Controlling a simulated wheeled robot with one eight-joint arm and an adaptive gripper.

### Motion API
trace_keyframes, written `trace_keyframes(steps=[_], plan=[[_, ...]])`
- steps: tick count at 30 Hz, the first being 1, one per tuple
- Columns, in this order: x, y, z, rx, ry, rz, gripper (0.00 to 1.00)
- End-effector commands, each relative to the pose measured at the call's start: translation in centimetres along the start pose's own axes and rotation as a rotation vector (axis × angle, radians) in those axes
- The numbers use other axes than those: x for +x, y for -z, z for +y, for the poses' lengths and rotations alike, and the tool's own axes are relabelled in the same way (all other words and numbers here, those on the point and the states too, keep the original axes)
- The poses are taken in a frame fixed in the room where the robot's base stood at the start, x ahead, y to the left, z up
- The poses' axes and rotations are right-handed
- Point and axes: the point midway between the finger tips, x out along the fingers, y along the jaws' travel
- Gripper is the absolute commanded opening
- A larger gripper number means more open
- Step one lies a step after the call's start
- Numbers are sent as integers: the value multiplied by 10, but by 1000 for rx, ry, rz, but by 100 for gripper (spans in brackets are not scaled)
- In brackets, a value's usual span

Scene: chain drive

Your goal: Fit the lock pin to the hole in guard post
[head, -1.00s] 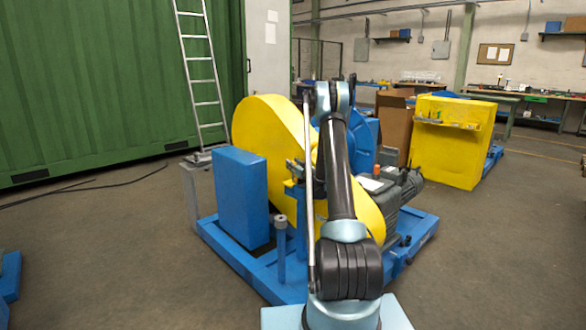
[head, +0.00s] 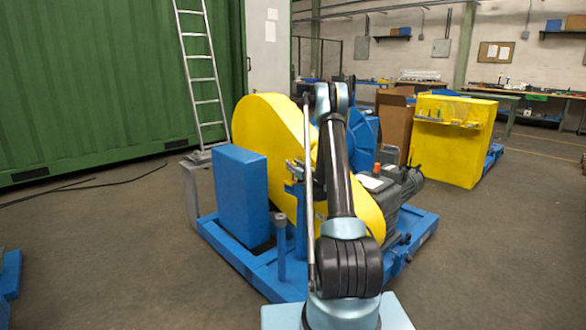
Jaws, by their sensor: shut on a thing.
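My gripper (head: 296,169) shows small and partly behind my own arm in the head view. It is at the top of a blue upright post (head: 297,208), which looks like the guard post, in front of the yellow chain guard (head: 262,130). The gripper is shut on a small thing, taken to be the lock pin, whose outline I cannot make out. The hole in the post is not visible. I cannot tell whether the pin touches the post or sits in the hole.
A blue box-shaped block (head: 240,195) stands close left of the gripper. A short post (head: 281,247) rises from the blue base frame (head: 232,244) in front. The motor (head: 408,183) is to the right. Open floor (head: 110,260) lies to the left.

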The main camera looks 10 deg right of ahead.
Motion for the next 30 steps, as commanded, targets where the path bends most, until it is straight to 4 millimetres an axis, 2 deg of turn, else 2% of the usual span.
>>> trace_keyframes(steps=[1, 3, 4, 13, 17, 23, 30], plan=[[0, 0, 0, 0, 0, 0, 35], [0, 0, 0, 0, 0, 0, 51], [0, 0, 0, 0, 0, 0, 54], [0, 0, 0, 0, 0, 0, 54], [-7, 0, 1, 0, -2, 0, 54], [-37, 0, 1, 0, -2, 0, 54], [-83, -1, 0, 0, -1, -1, 54]])
